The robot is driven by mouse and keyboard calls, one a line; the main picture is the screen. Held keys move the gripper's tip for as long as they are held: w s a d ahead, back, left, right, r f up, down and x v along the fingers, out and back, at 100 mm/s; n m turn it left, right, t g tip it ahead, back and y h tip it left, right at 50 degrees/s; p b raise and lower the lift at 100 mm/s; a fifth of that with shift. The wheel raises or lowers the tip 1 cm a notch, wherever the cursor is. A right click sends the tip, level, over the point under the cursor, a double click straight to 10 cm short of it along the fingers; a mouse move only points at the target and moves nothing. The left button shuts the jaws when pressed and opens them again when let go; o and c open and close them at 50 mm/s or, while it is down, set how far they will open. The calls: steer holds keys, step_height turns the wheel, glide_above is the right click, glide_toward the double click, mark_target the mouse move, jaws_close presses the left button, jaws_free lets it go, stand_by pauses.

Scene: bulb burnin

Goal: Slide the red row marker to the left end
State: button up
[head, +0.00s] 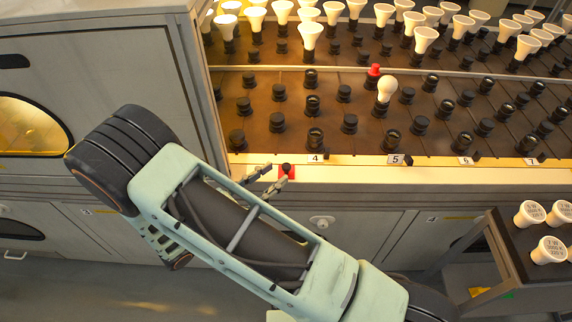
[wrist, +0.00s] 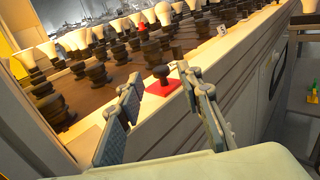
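The red row marker (head: 290,172) is a small red plate with a black knob. It sits on the pale front ledge of the bulb rack, left of the label 4, near the ledge's left end. In the wrist view the marker (wrist: 160,89) lies between my two fingertips. The wrist view shows the gripper (wrist: 163,78) with a clear gap between each finger and the knob. The head view partly hides the marker behind a finger.
The ledge (head: 345,173) carries labels 4 to 7 and small black knobs. Behind it stand rows of black sockets (head: 315,138), a lone white bulb (head: 387,88), a red cap (head: 374,70) and many lit bulbs. A cart (head: 515,260) with bulbs stands at the right.

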mark_target(283, 168)
steer(key=shift+x, duration=2.8)
jaws_close()
steer(key=shift+a, duration=0.1)
